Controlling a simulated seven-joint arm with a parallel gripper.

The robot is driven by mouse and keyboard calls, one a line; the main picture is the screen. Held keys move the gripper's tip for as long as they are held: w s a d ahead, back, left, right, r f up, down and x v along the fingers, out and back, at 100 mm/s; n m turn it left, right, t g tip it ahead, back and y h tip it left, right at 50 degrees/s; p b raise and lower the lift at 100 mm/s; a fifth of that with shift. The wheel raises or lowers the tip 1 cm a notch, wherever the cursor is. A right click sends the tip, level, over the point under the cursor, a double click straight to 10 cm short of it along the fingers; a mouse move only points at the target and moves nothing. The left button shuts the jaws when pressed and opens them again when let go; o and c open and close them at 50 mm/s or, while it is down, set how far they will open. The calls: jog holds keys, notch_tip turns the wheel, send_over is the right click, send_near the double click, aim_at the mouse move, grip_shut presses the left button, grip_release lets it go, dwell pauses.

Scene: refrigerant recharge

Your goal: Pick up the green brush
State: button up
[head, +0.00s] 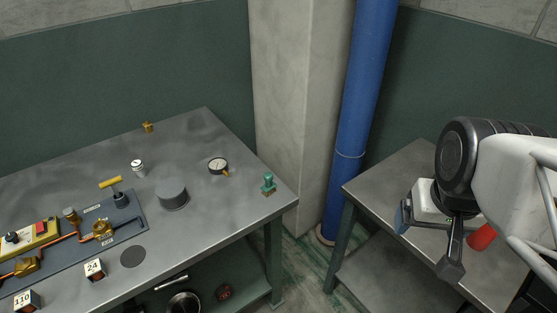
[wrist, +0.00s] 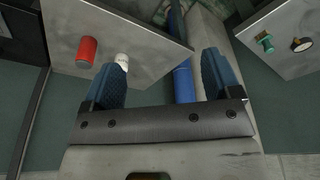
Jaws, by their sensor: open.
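The green brush (head: 268,184) stands upright near the right corner of the left metal table (head: 215,228), with a brownish lower end. It also shows in the wrist view (wrist: 264,42) at the upper right, outside my fingers. My gripper (head: 426,243) is over the right table, well to the right of the brush. In the wrist view its two blue-padded fingers (wrist: 158,60) are wide apart with nothing between them.
A dial gauge (head: 218,166) lies left of the brush, and a grey cylinder (head: 172,194) stands farther left. A blue pipe (head: 362,110) and a concrete pillar (head: 290,100) rise behind the gap between tables. A red cylinder (wrist: 87,52) and white-topped object (wrist: 122,61) stand on the right table.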

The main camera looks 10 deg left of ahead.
jog(key=shift+w, duration=0.1)
jog(key=w+a+f+n+t, duration=0.25)
jog(key=w+f, duration=0.25)
jog(key=w, duration=0.7)
jog(key=n+t+y, duration=0.5)
jog(key=n+y, duration=0.2)
jog(key=y, duration=0.3)
send_near(271, 183)
jog(key=x, duration=0.3)
jog(key=shift+w+a, duration=0.15)
jog(key=shift+x, duration=1.3)
jog(key=shift+w+a, duration=0.1)
